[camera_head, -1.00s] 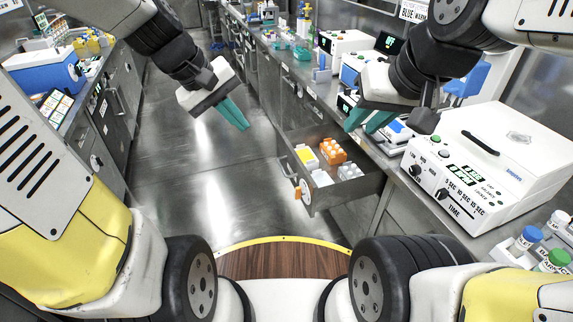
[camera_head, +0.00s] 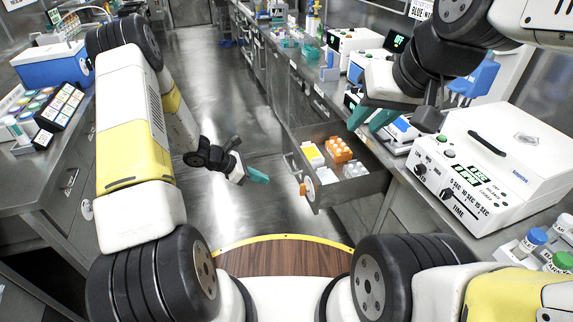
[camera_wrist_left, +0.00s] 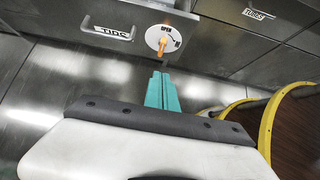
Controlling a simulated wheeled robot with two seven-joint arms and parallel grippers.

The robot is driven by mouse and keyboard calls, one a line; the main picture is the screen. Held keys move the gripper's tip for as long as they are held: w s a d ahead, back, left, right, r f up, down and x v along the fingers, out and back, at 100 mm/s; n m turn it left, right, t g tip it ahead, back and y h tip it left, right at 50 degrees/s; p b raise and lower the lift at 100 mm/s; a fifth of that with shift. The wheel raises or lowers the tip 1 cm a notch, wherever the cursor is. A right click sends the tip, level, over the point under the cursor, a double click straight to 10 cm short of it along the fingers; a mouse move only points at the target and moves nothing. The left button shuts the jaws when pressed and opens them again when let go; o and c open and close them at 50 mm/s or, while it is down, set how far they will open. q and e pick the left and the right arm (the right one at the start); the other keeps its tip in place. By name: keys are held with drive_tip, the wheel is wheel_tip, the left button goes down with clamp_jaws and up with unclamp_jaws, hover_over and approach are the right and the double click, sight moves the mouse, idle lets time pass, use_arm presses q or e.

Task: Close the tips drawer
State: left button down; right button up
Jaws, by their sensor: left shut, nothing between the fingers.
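The tips drawer (camera_head: 350,193) stands pulled out from the right-hand bench, with tip boxes inside. In the left wrist view its front (camera_wrist_left: 60,45) shows a grey handle (camera_wrist_left: 107,31), a tips label and a round dial (camera_wrist_left: 163,39) marked open, with an orange knob (camera_wrist_left: 161,45). My left gripper (camera_head: 264,178) is shut and empty, left of the drawer front and apart from it in the head view. Its teal fingers (camera_wrist_left: 161,76) point toward the drawer front just below the dial. My right gripper (camera_head: 371,119) is open and empty above the bench edge behind the drawer.
A white machine with dials (camera_head: 495,160) stands on the right bench, near my right arm. Bottles (camera_head: 533,238) stand at the lower right. A blue box (camera_head: 52,66) is on the left bench. The aisle floor (camera_head: 235,110) is clear.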

use_arm(q)
drive_tip(key=d+r+x, duration=0.1)
drive_tip(key=r+x, duration=0.1)
drive_tip(key=x, duration=1.1)
drive_tip(key=shift+w+d, duration=0.25)
drive_tip(key=shift+d, duration=0.1)
